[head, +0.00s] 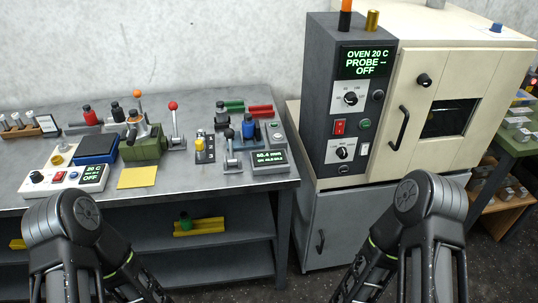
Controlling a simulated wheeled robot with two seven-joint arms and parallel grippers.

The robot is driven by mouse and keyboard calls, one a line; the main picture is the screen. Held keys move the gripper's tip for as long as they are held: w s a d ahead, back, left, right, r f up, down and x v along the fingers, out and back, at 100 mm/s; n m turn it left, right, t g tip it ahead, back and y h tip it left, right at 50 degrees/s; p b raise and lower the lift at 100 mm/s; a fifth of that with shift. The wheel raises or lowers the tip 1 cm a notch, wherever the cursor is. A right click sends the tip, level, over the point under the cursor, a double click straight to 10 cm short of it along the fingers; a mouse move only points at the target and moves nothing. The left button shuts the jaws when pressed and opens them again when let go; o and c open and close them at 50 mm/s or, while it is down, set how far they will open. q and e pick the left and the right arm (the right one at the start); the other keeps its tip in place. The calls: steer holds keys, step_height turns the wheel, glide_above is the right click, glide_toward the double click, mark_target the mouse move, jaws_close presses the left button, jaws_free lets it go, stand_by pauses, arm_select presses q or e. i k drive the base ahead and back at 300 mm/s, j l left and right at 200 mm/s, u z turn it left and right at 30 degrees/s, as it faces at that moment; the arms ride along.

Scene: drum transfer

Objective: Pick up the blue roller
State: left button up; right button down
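A short upright blue cylinder (248,131) with a dark top stands toward the right end of the grey workbench (215,185), among small fixtures. It may be the blue roller, but it is too small to tell for sure. A small blue piece (496,27) also sits on top of the cream oven at the far right. Both my arms show at the bottom of the head view, well short of the bench items. Their grippers are below the picture edge.
The dark control cabinet (320,90) and oven (455,80) stand to the right. A yellow sheet (137,177) lies near the front edge.

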mark_target(248, 123)
steer(key=i+l, duration=0.2)
steer(key=l, duration=0.2)
steer(key=i+l, duration=0.2)
steer(key=l, duration=0.15)
steer(key=i+l, duration=0.2)
steer(key=l, duration=0.2)
steer(key=u, duration=1.4)
